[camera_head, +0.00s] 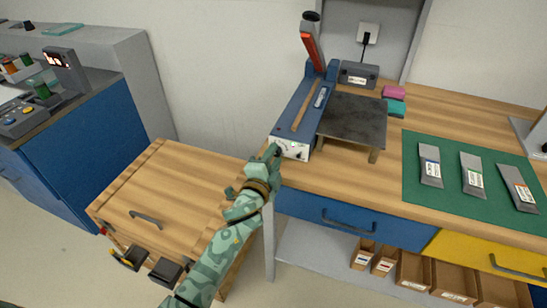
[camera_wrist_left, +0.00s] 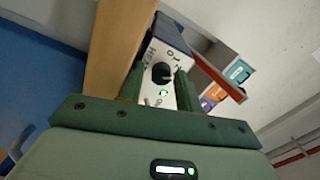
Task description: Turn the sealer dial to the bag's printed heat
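The sealer (camera_head: 303,105) is a long blue machine with a raised red-and-black lever and a white front panel (camera_head: 297,150). My left gripper (camera_head: 275,152) is right at that panel and partly covers it. In the left wrist view the black round dial (camera_wrist_left: 161,73) sits between the two green fingers, with gaps beside it, so the gripper (camera_wrist_left: 158,84) looks open. A small green light (camera_wrist_left: 163,93) glows beside the dial. The dial's marks are too small to read surely. Three grey bags (camera_head: 430,164) with labels lie on the green mat (camera_head: 452,202); their print is unreadable. My right gripper is not seen.
A dark plate stand (camera_head: 352,120) is close right of the sealer. A grey box (camera_head: 358,74) and pink and teal blocks (camera_head: 394,100) stand behind. A wooden-topped cart (camera_head: 160,190) is at left. Blue (camera_head: 325,213) and yellow drawers (camera_head: 490,255) front the bench.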

